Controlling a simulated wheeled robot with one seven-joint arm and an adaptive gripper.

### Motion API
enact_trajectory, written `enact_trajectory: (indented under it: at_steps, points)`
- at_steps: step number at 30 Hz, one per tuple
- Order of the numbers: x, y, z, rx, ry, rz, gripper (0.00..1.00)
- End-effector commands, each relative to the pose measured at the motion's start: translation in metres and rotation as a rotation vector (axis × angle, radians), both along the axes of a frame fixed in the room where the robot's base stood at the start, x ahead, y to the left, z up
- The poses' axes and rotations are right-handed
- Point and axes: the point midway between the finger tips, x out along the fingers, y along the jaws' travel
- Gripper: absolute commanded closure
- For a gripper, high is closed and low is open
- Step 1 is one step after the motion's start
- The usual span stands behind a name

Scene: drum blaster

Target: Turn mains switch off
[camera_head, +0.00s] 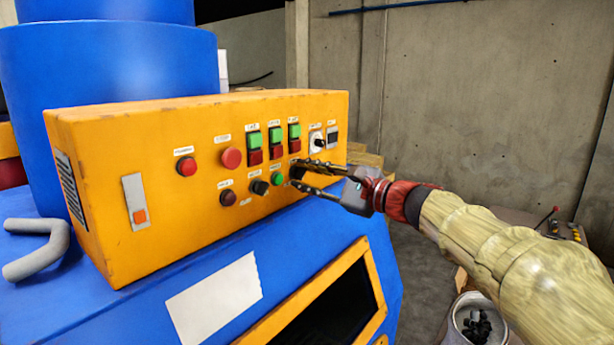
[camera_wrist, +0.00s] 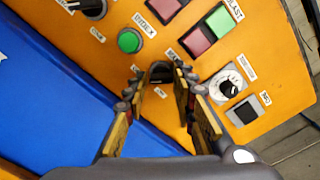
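The orange control panel (camera_head: 170,130) carries the switches. My gripper (camera_head: 296,174) is at the lower right of its front face, with its two fingers apart. In the wrist view, my gripper (camera_wrist: 160,75) has its fingertips on either side of a dark round knob (camera_wrist: 160,72). The fingers look open around it; contact is not clear. A black rotary switch on a white plate (camera_wrist: 228,88) sits right of the right finger; it also shows in the head view (camera_head: 316,140). The labels are too small to tell which one is the mains switch.
A green button (camera_wrist: 130,40) and another black knob (camera_wrist: 93,7) lie left of my fingers. Green and red button pairs (camera_head: 275,144) are above. A grey rocker-like switch (camera_wrist: 244,110) is at the right. The blue machine body (camera_head: 350,215) lies below the panel.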

Motion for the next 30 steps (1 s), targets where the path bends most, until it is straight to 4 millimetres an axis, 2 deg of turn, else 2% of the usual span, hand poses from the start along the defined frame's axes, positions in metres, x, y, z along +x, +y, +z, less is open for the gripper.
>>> enact_trajectory:
  at_steps: [7,17,23,30]
  points:
    - [0.0,0.0,0.002,0.0,-0.003,-0.001,0.59]
    - [-0.002,-0.003,0.003,0.0,-0.004,-0.001,0.59]
    - [-0.018,-0.025,0.003,0.0,-0.005,-0.004,0.59]
    - [-0.048,-0.064,0.002,0.0,-0.004,-0.005,0.59]
